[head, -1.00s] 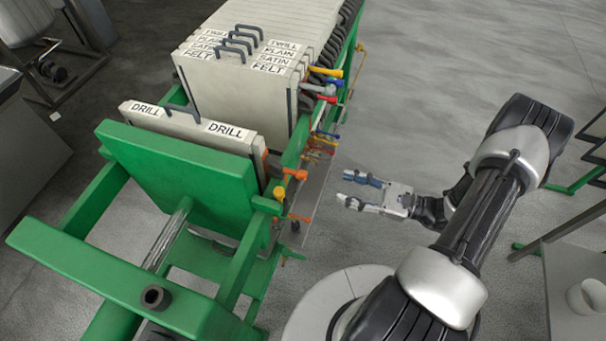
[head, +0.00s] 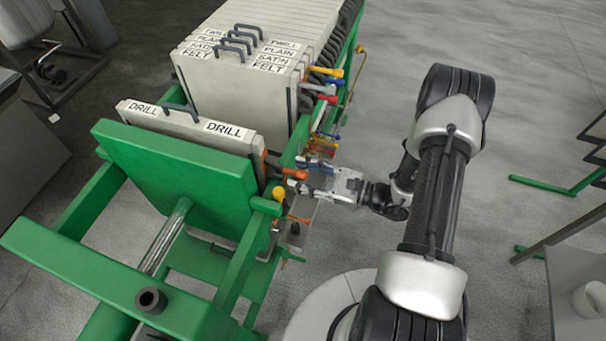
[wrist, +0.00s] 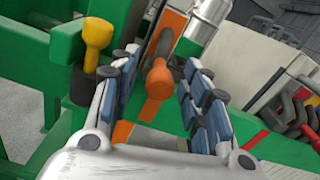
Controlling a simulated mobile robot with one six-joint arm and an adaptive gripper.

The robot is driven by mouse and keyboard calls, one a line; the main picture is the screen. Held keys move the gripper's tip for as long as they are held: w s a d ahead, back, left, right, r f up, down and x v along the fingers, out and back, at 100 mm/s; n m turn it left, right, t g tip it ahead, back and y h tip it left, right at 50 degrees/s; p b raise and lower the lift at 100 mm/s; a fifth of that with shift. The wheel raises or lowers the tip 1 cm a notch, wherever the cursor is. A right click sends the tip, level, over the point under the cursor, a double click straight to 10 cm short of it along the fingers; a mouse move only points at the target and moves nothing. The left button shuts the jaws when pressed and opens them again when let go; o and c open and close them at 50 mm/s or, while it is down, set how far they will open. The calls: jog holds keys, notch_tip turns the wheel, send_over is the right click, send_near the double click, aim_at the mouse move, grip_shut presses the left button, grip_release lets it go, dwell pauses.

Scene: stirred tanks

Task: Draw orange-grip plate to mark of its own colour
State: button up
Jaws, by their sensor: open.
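The plate labelled DRILL (head: 190,127) stands upright by the green end plate, apart from the main stack. An orange grip (head: 292,173) sticks out from its right side towards my gripper (head: 312,174). My gripper is open, with its fingers at the grip. In the wrist view the orange grip (wrist: 159,80) lies between the two blue-padded fingers of my gripper (wrist: 162,72), with a gap visible on each side. An orange patch (wrist: 123,132) shows below the grip; I cannot tell whether it is the mark.
A yellow knob (wrist: 98,36) stands close to the left finger. The green frame (head: 235,262) runs along the plates. The stack of labelled plates (head: 235,85) with yellow, red and blue grips stands further back. Open floor (head: 540,110) lies to the right.

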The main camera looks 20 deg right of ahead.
jog(key=shift+c, duration=0.4)
grip_shut()
